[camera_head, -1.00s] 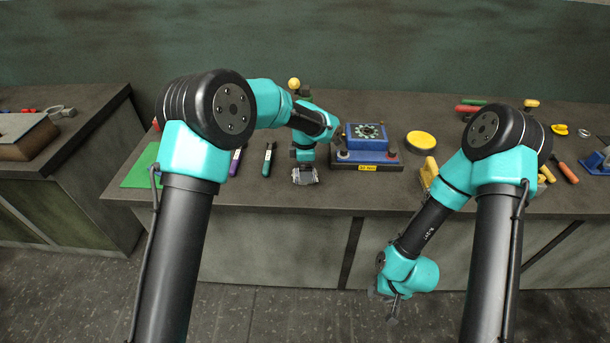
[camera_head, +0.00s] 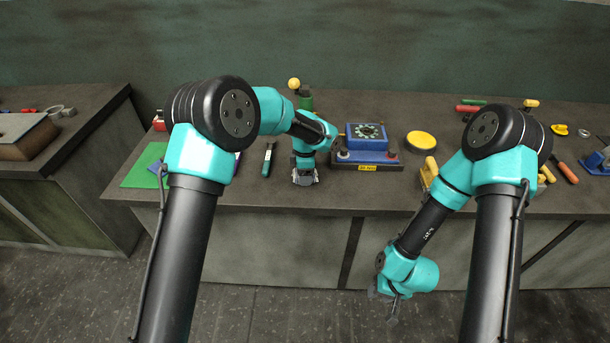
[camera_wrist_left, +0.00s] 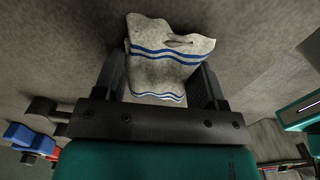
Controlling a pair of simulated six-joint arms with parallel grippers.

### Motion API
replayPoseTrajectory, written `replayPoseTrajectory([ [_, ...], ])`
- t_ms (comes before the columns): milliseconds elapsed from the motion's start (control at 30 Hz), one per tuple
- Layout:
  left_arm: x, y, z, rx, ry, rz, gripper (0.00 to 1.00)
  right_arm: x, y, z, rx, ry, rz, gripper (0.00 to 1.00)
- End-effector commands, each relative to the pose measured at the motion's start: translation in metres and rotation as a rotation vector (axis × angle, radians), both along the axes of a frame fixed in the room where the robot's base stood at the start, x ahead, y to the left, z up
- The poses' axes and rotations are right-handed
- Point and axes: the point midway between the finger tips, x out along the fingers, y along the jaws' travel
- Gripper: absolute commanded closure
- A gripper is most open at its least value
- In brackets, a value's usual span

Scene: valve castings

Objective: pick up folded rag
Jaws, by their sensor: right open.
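The folded rag (camera_wrist_left: 165,60) is pale grey with blue stripes. In the left wrist view it lies between the two fingers of my left gripper (camera_wrist_left: 160,85), with one finger on each side and part of the rag reaching past the fingertips. Whether the fingers press on it is not clear. In the head view my left gripper (camera_head: 305,180) points down at the bench's front part, and the rag there is mostly hidden under it. My right gripper (camera_head: 391,304) is open and empty, hanging low in front of the bench.
A blue fixture (camera_head: 366,150) stands on the bench (camera_head: 300,210) just right of my left gripper. A teal-handled tool (camera_head: 268,160) lies to its left, near a green mat (camera_head: 146,166). A yellow disc (camera_head: 420,140) lies further right. The bench front near the gripper is clear.

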Motion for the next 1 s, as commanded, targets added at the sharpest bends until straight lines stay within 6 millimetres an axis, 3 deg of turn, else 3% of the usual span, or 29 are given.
replayPoseTrajectory([
  [300, 0.000, 0.000, 0.000, 0.000, 0.000, 0.000, 0.65, 0.000, 0.000, 0.000, 0.000, 0.000, 0.000, 0.57],
  [667, 0.000, 0.000, 0.005, -0.001, -0.001, 0.000, 0.65, 0.000, 0.000, 0.000, 0.000, 0.000, 0.000, 0.57],
  [1000, 0.000, 0.000, 0.038, -0.001, -0.002, 0.001, 0.65, 0.000, 0.000, 0.000, 0.000, 0.000, 0.000, 0.57],
])
